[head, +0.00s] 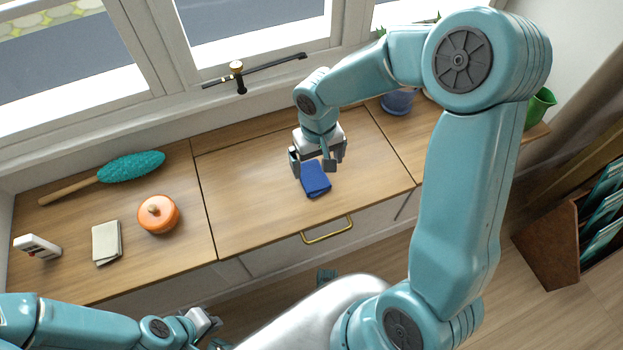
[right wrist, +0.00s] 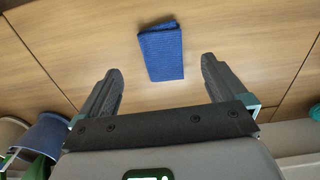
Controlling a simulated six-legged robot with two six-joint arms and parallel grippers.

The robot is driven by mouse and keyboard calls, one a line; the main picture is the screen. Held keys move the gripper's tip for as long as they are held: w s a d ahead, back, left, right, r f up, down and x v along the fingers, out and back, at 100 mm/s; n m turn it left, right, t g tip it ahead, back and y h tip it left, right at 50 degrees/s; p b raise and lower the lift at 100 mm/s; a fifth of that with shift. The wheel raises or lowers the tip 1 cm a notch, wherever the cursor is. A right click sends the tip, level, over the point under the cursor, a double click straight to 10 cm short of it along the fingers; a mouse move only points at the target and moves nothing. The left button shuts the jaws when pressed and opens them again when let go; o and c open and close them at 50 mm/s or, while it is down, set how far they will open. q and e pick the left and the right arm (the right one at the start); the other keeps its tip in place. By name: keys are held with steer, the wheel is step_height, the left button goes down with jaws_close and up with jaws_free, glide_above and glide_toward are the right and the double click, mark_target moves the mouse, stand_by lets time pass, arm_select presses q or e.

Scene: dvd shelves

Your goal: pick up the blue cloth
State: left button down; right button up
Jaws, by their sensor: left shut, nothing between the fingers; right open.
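The blue cloth (head: 316,180) lies folded on the wooden counter (head: 250,215) below the window in the head view. It also shows in the right wrist view (right wrist: 162,52), beyond and between the fingertips. My right gripper (head: 313,170) is open above the cloth's far edge, pointing down. In the right wrist view my right gripper (right wrist: 158,85) has nothing between its fingers, and the cloth is apart from them. My left gripper (head: 213,330) is shut and empty at the bottom of the head view, low in front of the counter.
An orange pot (head: 158,216), a beige folded cloth (head: 106,243), a teal duster (head: 130,167) and a white device (head: 37,246) occupy the counter's left. A blue pot (head: 397,103) stands at the back right. A drawer handle (head: 327,230) juts from the front. Counter around the blue cloth is clear.

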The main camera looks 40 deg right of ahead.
mark_target(315, 179)
step_height(315, 179, down, 3)
steer(key=shift+r, duration=0.1)
steer(key=f+b, duration=0.2)
steer(key=f, duration=0.3)
steer(key=shift+w+f+b, duration=0.1)
steer(key=shift+w+b, duration=0.1)
steer(key=shift+b, duration=0.2)
steer(key=c, duration=1.1)
